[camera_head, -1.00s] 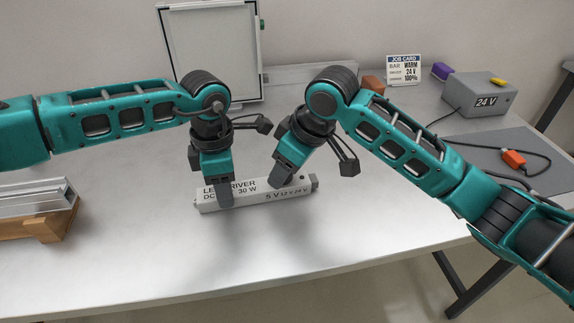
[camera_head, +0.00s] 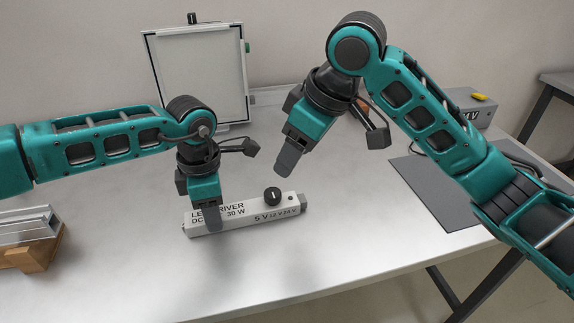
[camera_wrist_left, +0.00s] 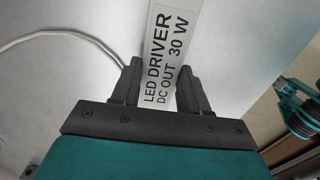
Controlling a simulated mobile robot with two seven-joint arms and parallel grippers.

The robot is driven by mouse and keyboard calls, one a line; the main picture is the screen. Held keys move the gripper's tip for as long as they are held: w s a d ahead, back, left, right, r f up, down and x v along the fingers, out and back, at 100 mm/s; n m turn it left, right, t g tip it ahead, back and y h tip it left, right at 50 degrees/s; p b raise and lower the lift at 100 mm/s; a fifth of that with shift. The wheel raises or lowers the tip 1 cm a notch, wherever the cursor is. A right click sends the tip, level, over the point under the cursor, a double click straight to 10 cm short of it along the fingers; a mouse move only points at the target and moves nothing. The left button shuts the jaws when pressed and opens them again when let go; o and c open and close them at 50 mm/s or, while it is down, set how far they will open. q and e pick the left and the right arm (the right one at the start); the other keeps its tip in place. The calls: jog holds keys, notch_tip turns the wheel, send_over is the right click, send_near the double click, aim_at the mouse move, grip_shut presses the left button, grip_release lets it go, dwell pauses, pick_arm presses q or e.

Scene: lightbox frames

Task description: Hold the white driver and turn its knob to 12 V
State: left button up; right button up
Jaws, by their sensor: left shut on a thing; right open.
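The white LED driver (camera_head: 240,220) lies on the table and is marked DC OUT 30 W. Its black knob (camera_head: 273,196) stands on top towards the right end, above the 5 V, 12 V and 24 V marks. A short white line shows on the knob; I cannot tell which mark it points to. My left gripper (camera_head: 208,215) is shut on the driver's left part; the left wrist view shows a finger on each side of the driver (camera_wrist_left: 170,45). My right gripper (camera_head: 285,165) is open and empty, above the knob and apart from it.
A white framed panel (camera_head: 198,80) stands at the back. A metal profile on a wooden block (camera_head: 35,252) is at the left edge. A grey mat (camera_head: 425,190) and a grey box (camera_head: 470,108), partly hidden by my right arm, are at the right. The table in front of the driver is clear.

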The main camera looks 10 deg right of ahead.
dwell(0.4)
pick_arm(q)
jog(key=o, duration=1.3)
jog(key=shift+r, duration=0.1)
